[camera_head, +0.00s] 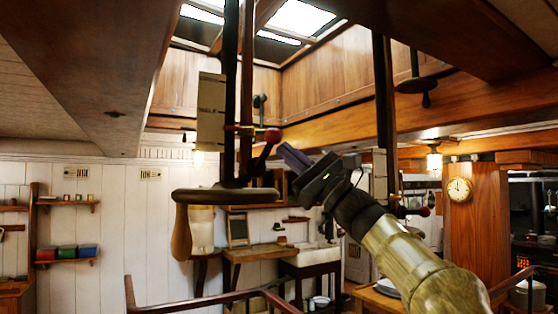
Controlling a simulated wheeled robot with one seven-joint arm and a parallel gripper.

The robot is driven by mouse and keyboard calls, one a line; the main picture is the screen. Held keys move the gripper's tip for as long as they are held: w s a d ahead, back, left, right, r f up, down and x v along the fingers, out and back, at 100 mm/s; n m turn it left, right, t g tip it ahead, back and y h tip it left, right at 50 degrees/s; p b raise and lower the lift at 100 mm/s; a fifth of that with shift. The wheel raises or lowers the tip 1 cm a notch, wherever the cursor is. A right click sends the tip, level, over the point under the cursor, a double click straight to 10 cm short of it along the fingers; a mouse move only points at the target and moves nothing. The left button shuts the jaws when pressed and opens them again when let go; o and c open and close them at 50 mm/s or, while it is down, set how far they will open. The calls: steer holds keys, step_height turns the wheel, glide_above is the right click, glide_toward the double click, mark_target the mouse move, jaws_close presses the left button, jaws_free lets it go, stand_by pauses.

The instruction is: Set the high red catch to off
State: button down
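The high red catch (272,136) is a small round red knob at the right end of a thin dark red bar. The bar crosses a dark upright post in the upper middle. A pale plate (211,112) with small lettering stands just left of the post; I cannot read its setting marks clearly. My gripper (287,152) reaches in from the lower right, its fingertips just right of and below the red knob. A gap seems to show between them, but depth is unclear. The fingers overlap in this view, so I cannot tell how far apart they are.
A second red knob (424,211) sits lower right by another dark post (385,110). A handrail (210,299) crosses the front. A low ceiling beam (95,60) fills the upper left. A clock (459,189) hangs at right.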

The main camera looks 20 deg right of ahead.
steer(key=shift+s+a+r+n+g+y, duration=0.2)
steer(key=shift+r+n+g+y, duration=0.2)
steer(key=shift+n+g, duration=0.35)
steer(key=shift+d, duration=0.1)
steer(key=s+d+f+b, duration=0.3)
steer(key=d+f+b, duration=0.5)
steer(key=f+b, duration=0.2)
steer(key=shift+s+d, duration=0.2)
steer(key=shift+d, duration=0.1)
steer(key=shift+m+t+h, duration=0.25)
steer(key=shift+h, duration=0.05)
steer(key=shift+d, duration=0.1)
